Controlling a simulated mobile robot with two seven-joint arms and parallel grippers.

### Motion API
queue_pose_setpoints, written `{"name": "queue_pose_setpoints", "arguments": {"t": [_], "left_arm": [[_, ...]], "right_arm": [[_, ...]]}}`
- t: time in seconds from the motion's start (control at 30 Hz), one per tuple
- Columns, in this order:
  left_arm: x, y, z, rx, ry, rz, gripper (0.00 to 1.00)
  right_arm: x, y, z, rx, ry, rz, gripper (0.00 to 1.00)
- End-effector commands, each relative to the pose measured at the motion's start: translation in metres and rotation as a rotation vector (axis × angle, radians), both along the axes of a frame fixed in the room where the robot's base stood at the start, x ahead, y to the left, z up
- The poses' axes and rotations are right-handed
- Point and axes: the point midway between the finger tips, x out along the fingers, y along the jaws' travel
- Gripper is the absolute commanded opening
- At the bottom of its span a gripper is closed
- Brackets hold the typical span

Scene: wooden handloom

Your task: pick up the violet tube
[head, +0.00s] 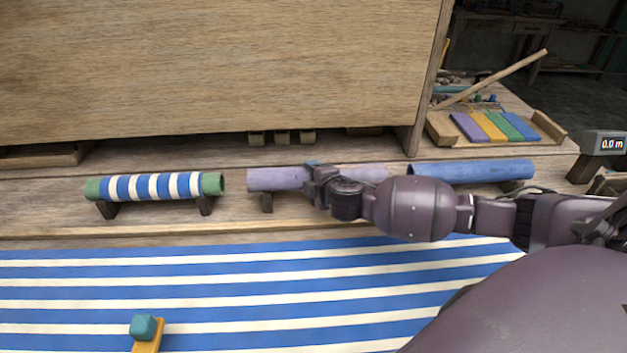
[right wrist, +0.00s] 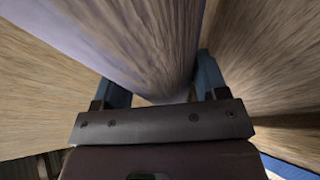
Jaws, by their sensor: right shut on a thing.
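The violet tube (head: 272,179) lies level along the wooden ledge, between a green tube wrapped in blue and white stripes (head: 155,187) and a blue tube (head: 472,170). My right gripper (head: 312,172) is at the middle of the violet tube and hides part of it. In the right wrist view the violet tube (right wrist: 140,45) runs between the two blue fingers of the gripper (right wrist: 160,85), which is shut on it. My left gripper is not in view.
A tall wooden panel (head: 200,65) stands just behind the ledge. Blue and white striped cloth (head: 200,285) stretches in front. At the right back is a tray of coloured strips (head: 492,126) with a stick (head: 500,75) near it. A teal-topped peg (head: 146,328) stands at the front.

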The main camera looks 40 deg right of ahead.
Motion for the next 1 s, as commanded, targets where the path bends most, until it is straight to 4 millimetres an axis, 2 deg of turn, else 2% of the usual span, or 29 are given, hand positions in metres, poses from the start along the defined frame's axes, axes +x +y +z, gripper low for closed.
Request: {"name": "queue_pose_setpoints", "arguments": {"t": [0.03, 0.23, 0.4, 0.6, 0.8, 1.0], "left_arm": [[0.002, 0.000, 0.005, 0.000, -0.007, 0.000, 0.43], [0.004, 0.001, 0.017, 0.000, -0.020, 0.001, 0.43], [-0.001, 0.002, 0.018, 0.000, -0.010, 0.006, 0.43], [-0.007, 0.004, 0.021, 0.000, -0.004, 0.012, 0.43], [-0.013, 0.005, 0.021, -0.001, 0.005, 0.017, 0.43], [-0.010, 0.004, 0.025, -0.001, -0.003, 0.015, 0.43]], "right_arm": [[0.001, 0.000, 0.013, 0.000, -0.008, 0.002, 0.31], [0.001, 0.000, 0.059, -0.001, -0.013, 0.002, 0.31], [0.001, 0.000, 0.104, -0.001, -0.014, 0.003, 0.31], [0.001, 0.000, 0.149, -0.002, -0.011, 0.002, 0.31], [0.001, 0.000, 0.179, -0.002, -0.008, 0.001, 0.31], [0.001, 0.000, 0.192, 0.001, -0.007, 0.002, 0.31]]}}
